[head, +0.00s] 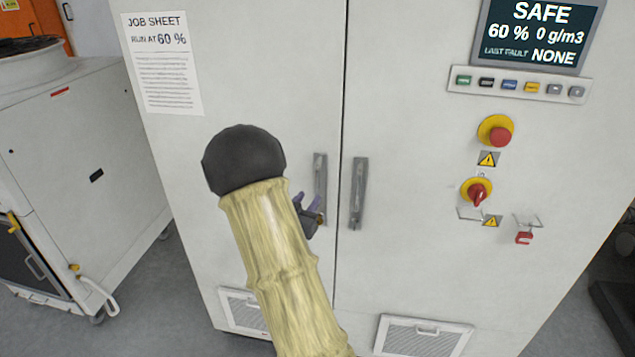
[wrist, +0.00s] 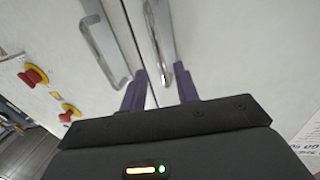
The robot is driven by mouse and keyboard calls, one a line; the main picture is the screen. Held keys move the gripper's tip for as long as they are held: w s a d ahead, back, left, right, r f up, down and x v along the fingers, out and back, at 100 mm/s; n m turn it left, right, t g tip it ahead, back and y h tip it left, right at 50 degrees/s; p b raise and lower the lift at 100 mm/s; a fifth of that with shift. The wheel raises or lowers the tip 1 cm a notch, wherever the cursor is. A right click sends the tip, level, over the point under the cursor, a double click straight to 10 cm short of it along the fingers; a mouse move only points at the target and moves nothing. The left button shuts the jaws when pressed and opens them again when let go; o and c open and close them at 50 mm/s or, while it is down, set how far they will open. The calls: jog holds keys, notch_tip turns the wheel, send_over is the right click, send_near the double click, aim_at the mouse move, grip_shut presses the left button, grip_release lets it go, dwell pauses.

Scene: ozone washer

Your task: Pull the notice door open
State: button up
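The notice door (head: 220,60) is the left door of the white cabinet, with a job sheet (head: 163,62) on it. It looks shut against the right door (head: 420,150). Its grey upright bar handle (head: 320,172) is beside the seam, and it also shows in the wrist view (wrist: 161,38). My gripper (head: 309,203), partly hidden behind my arm, is near this handle's lower end. In the wrist view my gripper (wrist: 160,82) has its two purple fingers spread apart, with the handle's end between them. I cannot tell whether they touch it.
The right door's handle (head: 358,192) is close by. A display (head: 537,35), a red emergency button (head: 499,136) and a red rotary switch (head: 477,192) are on the right door. A white wheeled machine (head: 80,170) stands left of the cabinet, with a floor gap between.

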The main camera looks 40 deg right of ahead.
aim_at(316, 188)
jog(key=p+x, duration=0.2)
jog(key=x, duration=0.5)
jog(key=shift+w+d, duration=0.1)
jog(key=shift+d, duration=0.1)
grip_shut()
